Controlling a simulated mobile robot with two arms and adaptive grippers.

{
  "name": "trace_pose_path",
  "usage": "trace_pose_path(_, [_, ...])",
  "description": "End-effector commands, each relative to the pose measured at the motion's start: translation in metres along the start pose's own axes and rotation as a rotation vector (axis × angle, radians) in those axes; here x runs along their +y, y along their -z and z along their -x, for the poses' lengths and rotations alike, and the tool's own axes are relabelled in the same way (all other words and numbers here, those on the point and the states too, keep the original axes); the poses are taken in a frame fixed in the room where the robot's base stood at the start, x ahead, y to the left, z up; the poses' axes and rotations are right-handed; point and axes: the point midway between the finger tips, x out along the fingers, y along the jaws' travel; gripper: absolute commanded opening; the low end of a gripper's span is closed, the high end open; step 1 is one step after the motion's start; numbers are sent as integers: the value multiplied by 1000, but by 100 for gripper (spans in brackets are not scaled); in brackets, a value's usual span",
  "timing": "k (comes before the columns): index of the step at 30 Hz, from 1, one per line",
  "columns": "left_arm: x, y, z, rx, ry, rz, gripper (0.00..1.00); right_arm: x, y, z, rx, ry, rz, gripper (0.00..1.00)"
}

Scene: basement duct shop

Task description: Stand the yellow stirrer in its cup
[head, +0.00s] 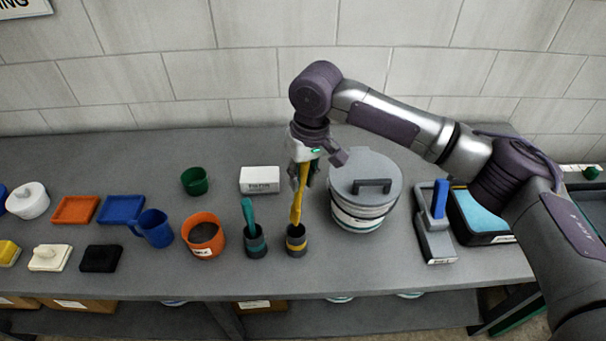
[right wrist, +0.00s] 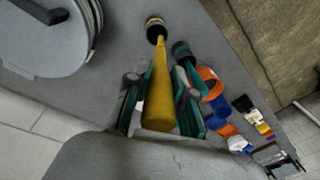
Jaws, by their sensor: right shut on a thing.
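The yellow stirrer (head: 297,205) is upright in the head view, its lower end at the mouth of a dark cup with a yellow band (head: 296,242). My right gripper (head: 302,178) is shut on its upper part from above. In the right wrist view the stirrer (right wrist: 159,90) runs from between the fingers (right wrist: 160,115) to the banded cup (right wrist: 155,27). I cannot tell how deep its tip sits in the cup. A teal stirrer (head: 249,214) stands in a teal-banded cup (head: 255,243) just left. My left gripper is not in view.
A lidded white bucket (head: 365,210) stands close on the right, with a grey-and-blue tool (head: 435,225) beyond. On the left are an orange pot (head: 204,238), a blue mug (head: 153,228) and a green cup (head: 195,181). A white box (head: 260,181) lies behind the cups. The bench front is clear.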

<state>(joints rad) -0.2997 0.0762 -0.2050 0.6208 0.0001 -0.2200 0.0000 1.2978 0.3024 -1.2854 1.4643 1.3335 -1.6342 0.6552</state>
Motion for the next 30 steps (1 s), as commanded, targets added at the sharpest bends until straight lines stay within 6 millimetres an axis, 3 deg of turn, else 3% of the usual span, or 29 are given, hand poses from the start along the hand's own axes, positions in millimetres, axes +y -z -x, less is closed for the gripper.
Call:
trace_pose_path(8, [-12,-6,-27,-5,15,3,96,3,-1,-24,2,-1,-1,0])
trace_pose_path(30, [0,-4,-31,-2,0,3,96,8,-4,-80,0,1,-1,0])
